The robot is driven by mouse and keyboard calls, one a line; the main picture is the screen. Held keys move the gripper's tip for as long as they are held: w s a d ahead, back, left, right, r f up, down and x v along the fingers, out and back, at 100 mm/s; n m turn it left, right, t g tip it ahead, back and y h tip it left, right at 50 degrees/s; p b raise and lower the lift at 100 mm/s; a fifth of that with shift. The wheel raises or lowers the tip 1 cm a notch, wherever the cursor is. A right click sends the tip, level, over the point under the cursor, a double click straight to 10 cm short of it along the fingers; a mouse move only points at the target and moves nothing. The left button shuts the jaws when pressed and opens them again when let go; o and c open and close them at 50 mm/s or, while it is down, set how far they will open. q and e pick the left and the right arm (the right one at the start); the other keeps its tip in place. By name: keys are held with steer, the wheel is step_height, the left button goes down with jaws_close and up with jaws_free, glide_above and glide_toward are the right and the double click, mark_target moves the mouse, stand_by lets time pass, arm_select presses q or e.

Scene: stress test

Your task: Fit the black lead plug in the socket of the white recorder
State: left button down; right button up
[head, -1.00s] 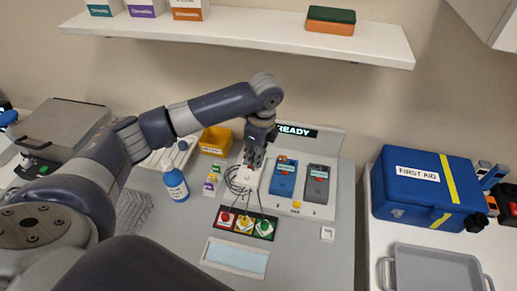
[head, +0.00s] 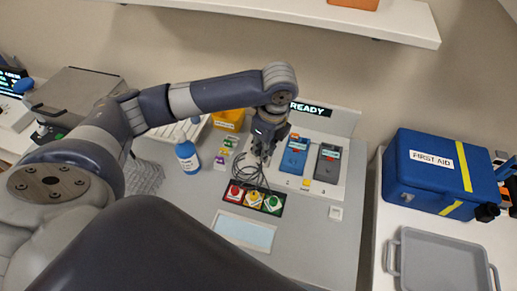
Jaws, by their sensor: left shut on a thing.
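My left gripper (head: 262,158) points down over the left end of the white stand (head: 330,196), left of the blue device. It is shut on the black lead plug, which is too small and too covered by the fingers to make out. The thin black lead (head: 241,172) lies in loose coils beside and below the fingers. The white recorder is mostly hidden behind the gripper and the lead. Whether the plug touches its socket I cannot tell.
A blue device (head: 294,157) and a dark grey device (head: 327,166) stand close right of the gripper. A button panel (head: 254,199) lies in front. A blue bottle (head: 187,157) and yellow bin (head: 229,119) are left. A first aid box (head: 428,175) and grey tray (head: 442,265) are right.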

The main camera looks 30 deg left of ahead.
arm_select(q)
steer(key=shift+w+a+r+m+p, duration=0.5)
steer(key=shift+w+a+m+p, duration=0.75)
steer(key=shift+w, duration=1.8)
steer(key=shift+w+a+r+m+p, duration=0.55)
steer(key=shift+w+m+p, duration=1.15)
steer(key=shift+w, duration=1.35)
arm_select(e)
steer(key=shift+r, duration=3.35)
arm_select(q)
steer(key=shift+t, duration=0.4)
step_height(320, 180, down, 5)
steer(key=b, duration=0.6)
steer(key=shift+a+f, duration=0.1)
steer(key=shift+f, duration=0.05)
arm_select(e)
step_height(320, 180, down, 6)
steer(key=shift+w+r, duration=0.1)
steer(key=shift+r, duration=0.1)
arm_select(q)
steer(key=shift+f, duration=0.65)
arm_select(e)
steer(key=shift+d+r, duration=0.1)
steer(key=shift+d, duration=0.05)
arm_select(q)
steer(key=shift+r+p, duration=0.25)
steer(key=shift+p, duration=0.5)
arm_select(e)
steer(key=shift+r, duration=0.6)
